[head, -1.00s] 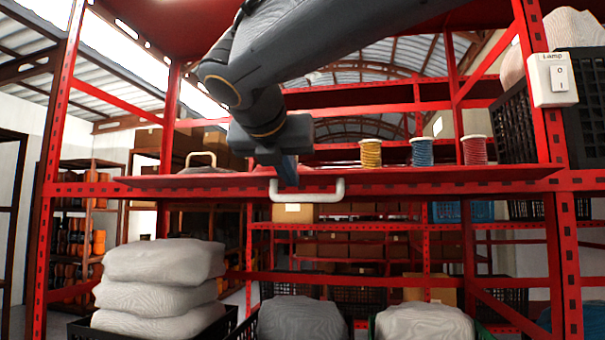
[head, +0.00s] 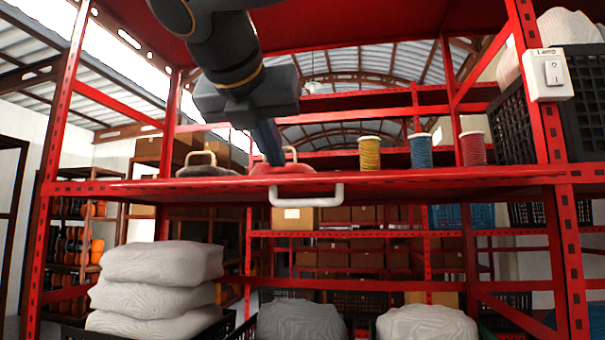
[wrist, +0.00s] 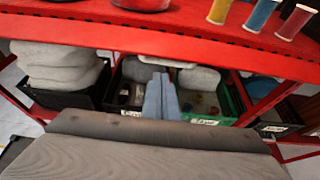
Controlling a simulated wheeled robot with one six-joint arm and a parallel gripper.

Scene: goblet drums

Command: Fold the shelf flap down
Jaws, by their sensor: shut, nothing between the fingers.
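The red shelf flap (head: 420,178) runs across the front of the rack at mid height, looks near level, and is seen almost edge-on. Its white handle (head: 307,195) hangs at the front edge. The red flap (wrist: 130,40) fills the upper band there.
On the shelf stand yellow (head: 370,153), blue (head: 421,150) and red (head: 473,149) spools. A dark lump (head: 205,170) and a red lump (head: 300,167) with tan handles sit left of them. Stacked sacks (head: 155,277) and filled crates stand below. A lamp switch (head: 549,73) is on the right post.

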